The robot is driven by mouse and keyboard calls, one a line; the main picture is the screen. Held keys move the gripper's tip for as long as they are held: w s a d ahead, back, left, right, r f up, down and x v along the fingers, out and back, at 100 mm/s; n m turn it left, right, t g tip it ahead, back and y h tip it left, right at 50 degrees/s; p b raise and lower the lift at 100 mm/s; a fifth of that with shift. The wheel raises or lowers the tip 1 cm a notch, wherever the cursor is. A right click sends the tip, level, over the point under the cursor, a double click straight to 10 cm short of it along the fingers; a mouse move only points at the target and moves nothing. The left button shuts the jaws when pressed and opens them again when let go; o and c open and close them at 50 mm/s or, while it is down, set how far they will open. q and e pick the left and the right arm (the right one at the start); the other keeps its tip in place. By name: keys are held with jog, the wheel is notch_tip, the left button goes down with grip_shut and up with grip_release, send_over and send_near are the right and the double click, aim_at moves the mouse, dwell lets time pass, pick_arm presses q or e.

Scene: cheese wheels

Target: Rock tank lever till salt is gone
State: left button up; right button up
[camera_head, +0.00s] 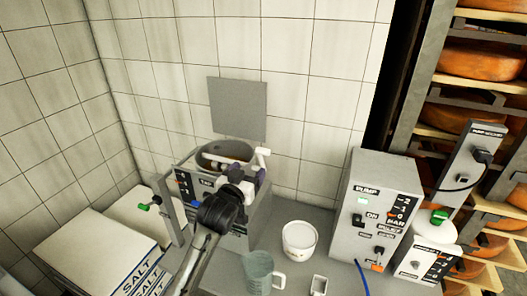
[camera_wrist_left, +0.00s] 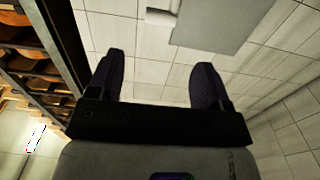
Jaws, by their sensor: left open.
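The tank (camera_head: 183,190) is a grey box with a labelled front panel and a round grey opening (camera_head: 240,149) on top. A white lever-like handle (camera_head: 263,153) sticks up at its right; its white end also seems to show in the left wrist view (camera_wrist_left: 160,16). My left gripper (camera_head: 249,173) is in front of the tank's upper right part, just below the handle. Its dark purple fingers are apart, with nothing between them in the left wrist view (camera_wrist_left: 157,85). The gripper and arm hide part of the tank front. I cannot see salt inside the tank. My right gripper is out of view.
Salt sacks (camera_head: 98,254) lie at left. A white tub (camera_head: 300,238), a clear jug (camera_head: 258,272) and a small cup (camera_head: 319,284) stand right of the tank. A pump box (camera_head: 372,210) stands farther right, before cheese shelves (camera_head: 480,63). A tiled wall closes the back.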

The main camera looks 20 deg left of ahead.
aim_at(262, 153)
pick_arm(q)
jog(key=w+b, duration=0.1)
jog(key=w, duration=1)
jog(key=shift+w+d, duration=0.15)
jog(key=shift+w, duration=0.25)
